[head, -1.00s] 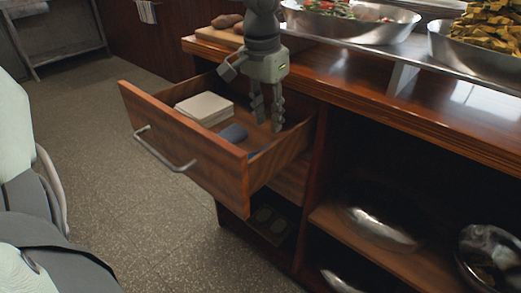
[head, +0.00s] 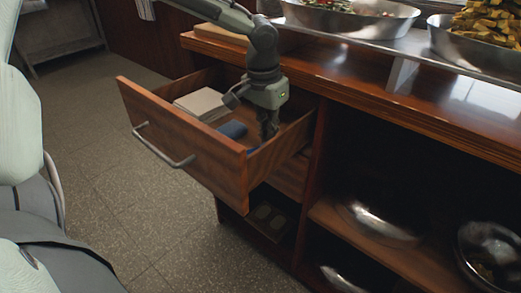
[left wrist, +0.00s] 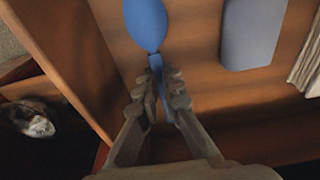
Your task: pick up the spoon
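The blue spoon (left wrist: 146,24) lies in the open wooden drawer; its rounded bowl shows at the top of the left wrist view. Its thin handle runs down between the fingers of my left gripper (left wrist: 163,88). The fingers are drawn close together on the handle. In the head view my left gripper (head: 268,130) reaches down into the right part of the drawer (head: 190,143), and the spoon is mostly hidden there. My right gripper is not in view.
A blue block (left wrist: 254,35) and a pale stack (head: 203,104) lie in the drawer beside the spoon. The drawer's walls are close around the gripper. The wooden counter (head: 370,88) overhangs at the right, with metal food trays (head: 350,25) on it.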

